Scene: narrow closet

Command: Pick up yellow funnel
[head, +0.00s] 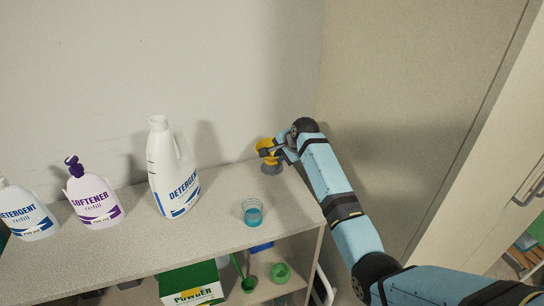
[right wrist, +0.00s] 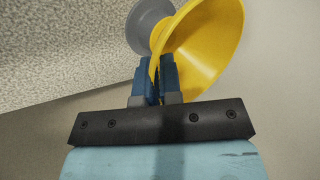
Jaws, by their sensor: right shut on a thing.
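The yellow funnel (head: 265,147) is at the back right end of the shelf top, near the wall. My right gripper (head: 281,151) reaches it from the right and is shut on it. In the right wrist view the funnel (right wrist: 208,45) shows its wide yellow cone, with the blue fingertips (right wrist: 155,78) closed on its rim. A grey round piece (right wrist: 150,22) shows behind the funnel; in the head view a grey shape (head: 271,168) sits just below it. I cannot tell whether the funnel touches the shelf. My left gripper is not in view.
The shelf top (head: 120,255) holds a tall detergent bottle (head: 172,175), a softener bottle (head: 92,195), a detergent refill (head: 25,213) and a cup with blue liquid (head: 253,213). A green powder box (head: 192,285) stands below. A wall and a closet panel (head: 410,110) enclose the right side.

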